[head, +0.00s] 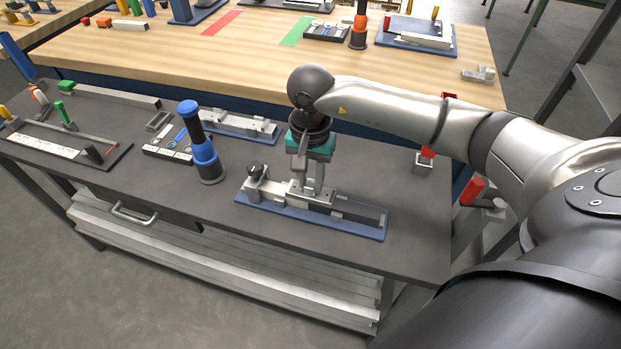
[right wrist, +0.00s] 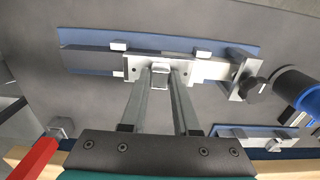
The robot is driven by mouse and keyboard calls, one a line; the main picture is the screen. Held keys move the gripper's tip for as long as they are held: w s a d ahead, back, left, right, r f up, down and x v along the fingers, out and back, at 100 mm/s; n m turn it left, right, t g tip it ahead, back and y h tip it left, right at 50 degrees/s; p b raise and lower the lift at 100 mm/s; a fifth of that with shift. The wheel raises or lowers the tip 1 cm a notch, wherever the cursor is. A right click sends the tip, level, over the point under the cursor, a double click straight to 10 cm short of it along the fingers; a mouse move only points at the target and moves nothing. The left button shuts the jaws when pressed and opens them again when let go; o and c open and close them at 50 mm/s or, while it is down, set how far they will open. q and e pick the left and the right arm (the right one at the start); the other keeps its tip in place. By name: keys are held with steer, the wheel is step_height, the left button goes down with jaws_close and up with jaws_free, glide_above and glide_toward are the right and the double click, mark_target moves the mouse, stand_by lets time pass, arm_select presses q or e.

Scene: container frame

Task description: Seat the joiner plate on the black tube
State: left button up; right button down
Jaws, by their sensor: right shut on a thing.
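My right gripper (head: 307,188) points down over a blue fixture board (head: 262,206) on the dark bench. It is shut on the silver joiner plate (head: 318,197), gripping its raised middle part. In the right wrist view the fingertips (right wrist: 160,76) meet at this part of the plate (right wrist: 136,68). The plate lies lengthwise over the fixture's channel. A dark tube-like strip (right wrist: 95,60) extends from one plate end, and a lighter bar runs from the other toward a clamp (right wrist: 246,76). I cannot tell whether the plate touches the tube. My left gripper is out of view.
A blue-and-black upright tool (head: 203,150) stands left of the fixture. A second blue fixture (head: 238,126) lies behind it. A small block with a red part (head: 423,163) stands to the right. Bare bench top lies right of the fixture.

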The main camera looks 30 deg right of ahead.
steer(key=shift+f+b, duration=0.85)
stand_by(0.5)
jaws_free()
stand_by(0.6)
steer(key=shift+r+p, duration=2.15)
steer(key=shift+r, duration=1.35)
